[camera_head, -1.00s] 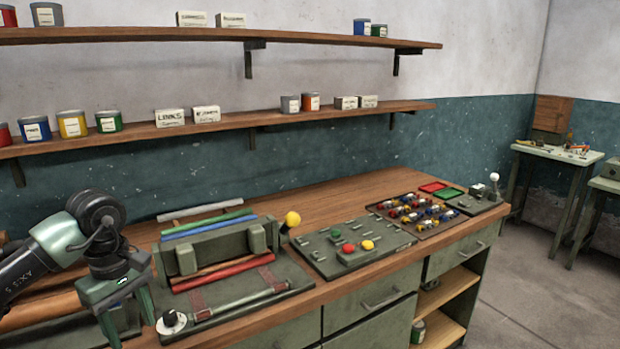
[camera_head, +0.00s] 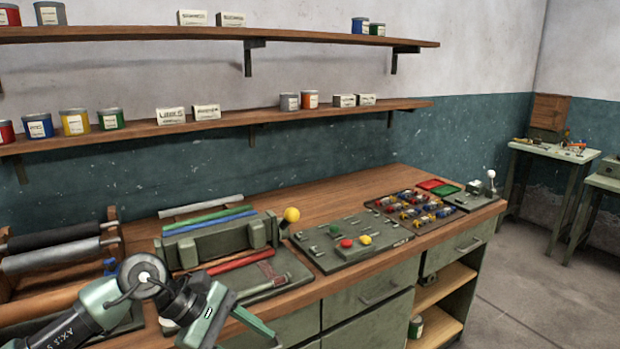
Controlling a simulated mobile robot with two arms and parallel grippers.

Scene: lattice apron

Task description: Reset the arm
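My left arm (camera_head: 75,325) comes in from the lower left, with its dark wrist joints bent over the front left of the workbench. My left gripper (camera_head: 238,338), grey-green, hangs in front of the workbench's front edge at the bottom of the view. Its fingers look spread apart, with nothing seen between them, though the lower tips are near or past the picture's edge. My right arm and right gripper are not in view.
Close behind the gripper is a green fixture (camera_head: 215,240) with coloured rods and a yellow-knobbed lever (camera_head: 291,215). A button panel (camera_head: 325,254) and a parts tray (camera_head: 376,206) lie further right. A roller rack (camera_head: 60,248) stands left.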

